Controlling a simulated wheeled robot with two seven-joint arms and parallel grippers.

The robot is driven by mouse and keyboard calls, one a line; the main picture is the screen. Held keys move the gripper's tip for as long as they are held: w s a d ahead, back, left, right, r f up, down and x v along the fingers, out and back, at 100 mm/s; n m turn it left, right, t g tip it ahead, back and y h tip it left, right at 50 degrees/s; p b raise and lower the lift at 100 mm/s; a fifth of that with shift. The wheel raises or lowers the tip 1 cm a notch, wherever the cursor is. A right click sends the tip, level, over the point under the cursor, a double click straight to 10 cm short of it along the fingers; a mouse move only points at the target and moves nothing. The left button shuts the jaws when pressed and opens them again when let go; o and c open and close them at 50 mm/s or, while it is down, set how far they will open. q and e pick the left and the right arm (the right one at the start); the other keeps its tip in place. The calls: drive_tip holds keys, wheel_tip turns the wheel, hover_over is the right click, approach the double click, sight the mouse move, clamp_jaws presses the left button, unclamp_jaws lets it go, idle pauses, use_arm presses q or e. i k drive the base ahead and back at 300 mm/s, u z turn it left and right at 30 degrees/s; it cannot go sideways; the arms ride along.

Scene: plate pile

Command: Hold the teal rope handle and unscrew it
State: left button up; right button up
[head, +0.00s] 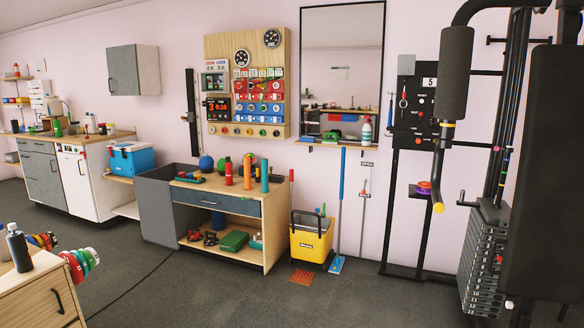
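I cannot pick out a teal rope handle with certainty in the head view. A long teal-blue pole (342,200) stands upright against the wall beside the yellow bucket, with a flat blue head on the floor. A small upright teal cylinder (265,177) stands on the wooden cabinet, too small to make out in detail. Neither of my grippers is in view, and nothing touches these things.
A weight machine (540,170) with a padded arm fills the right side. The yellow bucket (312,240) stands on the floor beside the wooden cabinet (220,197). A drawer unit (35,298) is at the lower left. The middle floor is clear except for a cable.

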sight(265, 170)
drive_tip(key=z, duration=0.05)
drive_tip(key=i, duration=2.95)
drive_tip(key=u, duration=0.3)
